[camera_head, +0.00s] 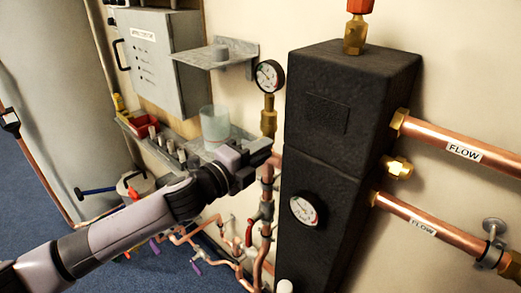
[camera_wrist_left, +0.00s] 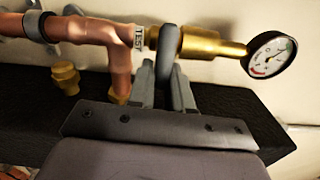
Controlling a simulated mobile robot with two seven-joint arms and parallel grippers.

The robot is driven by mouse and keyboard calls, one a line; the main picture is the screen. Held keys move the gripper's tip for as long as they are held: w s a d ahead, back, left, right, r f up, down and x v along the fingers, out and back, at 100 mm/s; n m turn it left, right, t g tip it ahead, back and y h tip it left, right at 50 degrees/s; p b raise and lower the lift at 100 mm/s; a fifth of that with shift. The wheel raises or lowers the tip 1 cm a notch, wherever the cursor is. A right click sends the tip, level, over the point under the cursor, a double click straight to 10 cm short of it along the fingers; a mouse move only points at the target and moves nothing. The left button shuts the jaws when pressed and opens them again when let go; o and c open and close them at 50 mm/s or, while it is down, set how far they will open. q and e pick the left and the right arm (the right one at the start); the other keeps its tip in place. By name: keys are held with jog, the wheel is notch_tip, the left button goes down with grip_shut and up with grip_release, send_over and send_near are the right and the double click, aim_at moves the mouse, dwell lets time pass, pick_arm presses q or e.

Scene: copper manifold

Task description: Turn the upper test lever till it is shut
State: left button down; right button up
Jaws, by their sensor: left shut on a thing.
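In the head view my left gripper (camera_head: 265,153) is at the left side of the tall black block, just below the brass fitting (camera_head: 268,118) of the upper gauge (camera_head: 268,76), and covers the lever there. How far the lever is turned is hard to tell. My right gripper is not in view.
The black insulated block (camera_head: 328,125) stands right of my gripper, with a second gauge (camera_head: 303,209) on it. Copper pipes labelled FLOW (camera_head: 461,151) run off right. A shelf with a clear beaker (camera_head: 215,124) is close behind my left wrist. Small pipes and valves (camera_head: 238,248) lie below.

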pick_arm(q)
jog(key=c, duration=1.1)
grip_release()
jog(key=shift+v, duration=3.55)
